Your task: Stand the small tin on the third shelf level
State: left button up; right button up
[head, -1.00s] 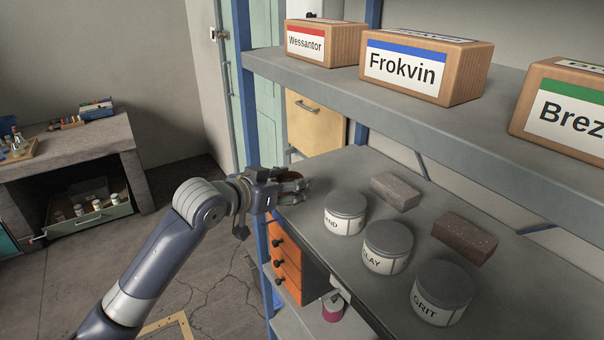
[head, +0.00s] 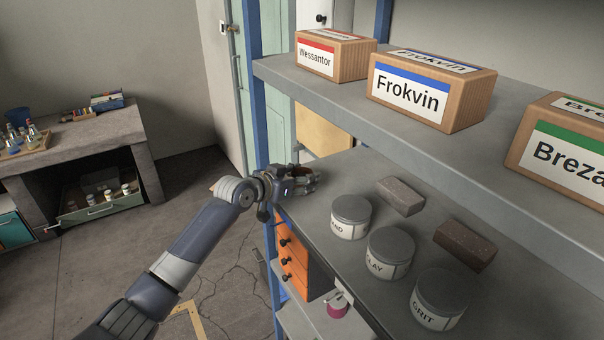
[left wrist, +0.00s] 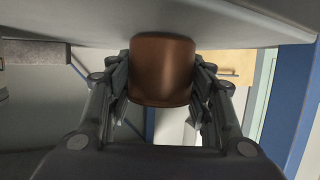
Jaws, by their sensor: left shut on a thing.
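The small tin (left wrist: 163,72) is copper-brown and sits between the two fingers in the left wrist view, which looks upside down. My left gripper (head: 306,182) is shut on it at the far left end of the grey shelf board (head: 345,270), beside the blue post. In the head view the fingers mostly hide the tin. In the left wrist view the tin's end lies right at the board's surface; I cannot tell whether it touches. My right gripper is not in view.
Three grey-lidded jars (head: 351,216) stand in a row on this board, with two bricks (head: 400,196) behind them. The upper shelf (head: 420,135) holds labelled boxes (head: 432,92) and overhangs the board. Orange drawers (head: 291,262) are below. A blue post (head: 259,120) stands close left.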

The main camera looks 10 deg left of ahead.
pick_arm(q)
jog(key=shift+f, duration=0.2)
jog(key=o, duration=1.2)
jog(key=shift+s+r, duration=0.1)
jog(key=shift+r, duration=0.05)
jog(key=shift+b+v, duration=1.65)
jog(key=shift+v, duration=4.3)
